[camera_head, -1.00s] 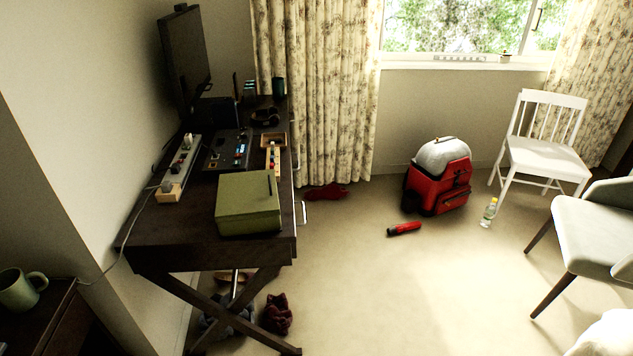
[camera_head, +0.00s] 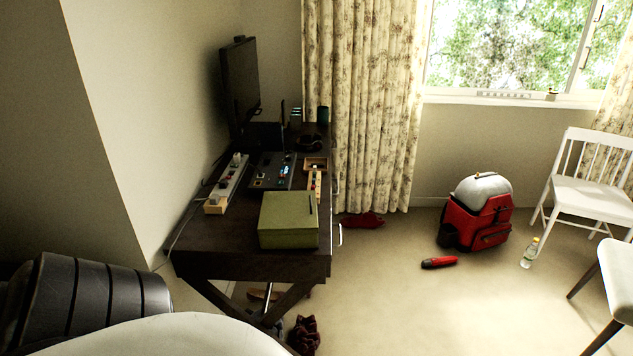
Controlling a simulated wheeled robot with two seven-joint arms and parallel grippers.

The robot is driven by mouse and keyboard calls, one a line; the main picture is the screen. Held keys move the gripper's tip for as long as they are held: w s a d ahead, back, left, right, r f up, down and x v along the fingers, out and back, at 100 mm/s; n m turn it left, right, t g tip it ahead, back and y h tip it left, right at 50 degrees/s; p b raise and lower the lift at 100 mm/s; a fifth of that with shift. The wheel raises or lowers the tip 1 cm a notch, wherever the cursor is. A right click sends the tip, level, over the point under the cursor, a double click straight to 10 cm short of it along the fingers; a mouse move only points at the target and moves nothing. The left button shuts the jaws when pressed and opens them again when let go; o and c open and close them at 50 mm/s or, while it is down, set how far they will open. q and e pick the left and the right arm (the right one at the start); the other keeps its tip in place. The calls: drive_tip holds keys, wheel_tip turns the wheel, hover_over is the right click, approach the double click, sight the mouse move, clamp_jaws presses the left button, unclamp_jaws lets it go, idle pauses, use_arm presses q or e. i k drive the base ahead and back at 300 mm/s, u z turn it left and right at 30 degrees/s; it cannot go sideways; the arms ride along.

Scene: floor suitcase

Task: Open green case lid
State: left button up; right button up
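The green case (camera_head: 288,220) is a flat box with its lid down. It sits near the front right corner of the dark wooden desk (camera_head: 215,240). Neither of my grippers is in the head view. A dark ribbed and white part of my own arm fills the lower left corner, and it is apart from the case.
On the desk stand a monitor (camera_head: 240,85), a power strip (camera_head: 227,183) and a control panel device (camera_head: 271,171). A red backpack (camera_head: 478,220), a red cylinder (camera_head: 439,262) and a bottle (camera_head: 530,253) are on the floor. A white chair (camera_head: 590,185) stands at right.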

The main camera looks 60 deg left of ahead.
sight(287, 212)
drive_tip(key=k, duration=0.85)
drive_tip(key=u, duration=1.95)
drive_tip(key=i, duration=0.25)
drive_tip(key=z, duration=0.15)
